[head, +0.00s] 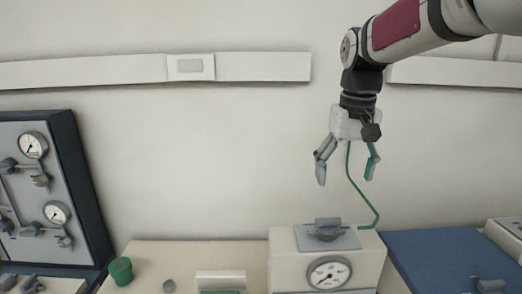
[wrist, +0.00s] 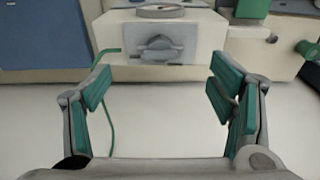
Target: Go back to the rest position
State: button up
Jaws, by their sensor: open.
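My gripper (head: 346,172) hangs from the arm in the upper right of the head view, fingers pointing down. It is open and empty, above and a little behind a beige box-shaped device (head: 283,260) with a round dial on its front. In the wrist view my gripper (wrist: 165,95) shows both green-padded fingers wide apart, with the same device (wrist: 112,37) beyond them. A grey plate with a raised handle (head: 327,236) sits on the device's top. A green cable (head: 353,182) rises behind the device and passes between or behind the fingers; I cannot tell which.
A gauge panel (head: 75,170) stands at the left. A green cup-like object (head: 121,270) and a small grey knob (head: 169,286) are on the beige surface (head: 150,255). A blue-topped unit (head: 435,250) is at the right. A white wall rail (head: 120,70) runs behind; the space around the gripper is free.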

jog(key=s+f+t, duration=0.3)
jog(key=s+t, duration=0.1)
jog(key=s, duration=1.9)
jog(key=shift+s+f, duration=0.15)
jog(key=shift+s, duration=0.25)
